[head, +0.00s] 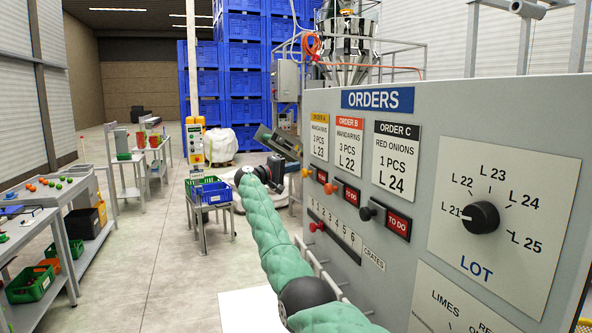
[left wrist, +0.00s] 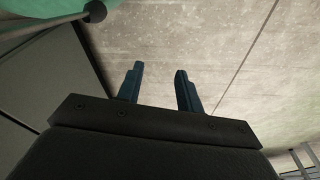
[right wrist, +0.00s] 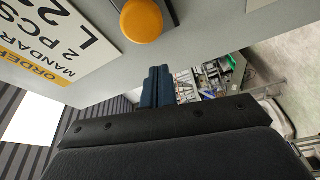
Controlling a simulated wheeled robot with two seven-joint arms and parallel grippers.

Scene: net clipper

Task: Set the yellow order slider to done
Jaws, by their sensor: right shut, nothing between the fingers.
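The yellow order slider's orange-yellow knob (head: 306,172) is on the grey panel below the yellow-headed Order A card (head: 319,139). It sits at the left of its track, with a dark red-bordered label (head: 322,177) to its right. The knob (right wrist: 142,20) is large at the top of the right wrist view. My right gripper (right wrist: 157,72) is shut and empty; its fingertips are close to the panel and apart from the knob in the picture. In the head view it is dark and partly hidden at the panel's left edge. My left gripper (left wrist: 157,75) is open and empty above the floor.
The red Order B knob (head: 330,188) and black Order C knob (head: 368,213) are nearby, each left of a TO DO label. A red crates knob (head: 317,227) is below, and a black LOT dial (head: 480,217) points to L 21.

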